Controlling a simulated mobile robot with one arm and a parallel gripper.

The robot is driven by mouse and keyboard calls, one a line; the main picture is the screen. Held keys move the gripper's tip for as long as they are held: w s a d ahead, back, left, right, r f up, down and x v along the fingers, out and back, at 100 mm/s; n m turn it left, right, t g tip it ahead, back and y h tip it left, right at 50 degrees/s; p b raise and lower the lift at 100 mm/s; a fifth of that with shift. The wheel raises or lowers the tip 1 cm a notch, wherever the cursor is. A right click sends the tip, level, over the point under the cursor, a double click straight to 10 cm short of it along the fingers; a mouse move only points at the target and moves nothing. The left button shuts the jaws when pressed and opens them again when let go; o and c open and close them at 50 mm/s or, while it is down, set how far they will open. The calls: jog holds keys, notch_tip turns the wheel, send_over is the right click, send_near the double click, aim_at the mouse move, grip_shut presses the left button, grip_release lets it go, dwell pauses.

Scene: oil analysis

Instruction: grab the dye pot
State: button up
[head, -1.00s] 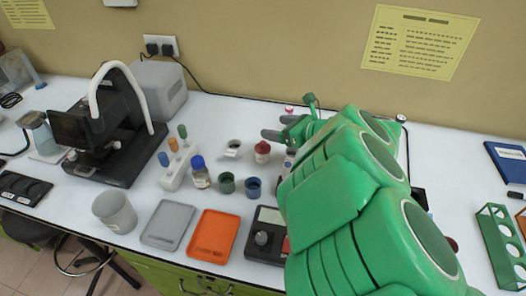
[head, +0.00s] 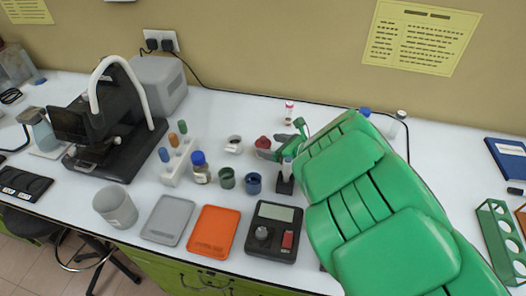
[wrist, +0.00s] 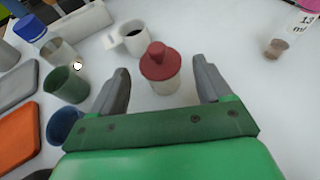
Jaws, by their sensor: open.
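The dye pot appears to be the small pale pot with a red knobbed lid (wrist: 158,66), upright on the white bench in the wrist view. In the head view its red lid (head: 263,142) shows, with its lower part hidden behind a grey finger. My gripper (wrist: 163,72) is open, with one finger on each side of the pot and visible space between each finger and the pot. In the head view my gripper (head: 271,147) is low at the pot.
A green cup (head: 226,178), a blue cup (head: 254,183) and a blue-capped bottle (head: 200,168) stand nearby. A black device (head: 273,230) sits at the front.

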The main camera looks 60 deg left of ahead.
aim_at(263, 144)
jog(key=shift+x, duration=0.75)
jog(key=shift+a, duration=0.1)
jog(key=shift+x, duration=2.4)
grip_shut()
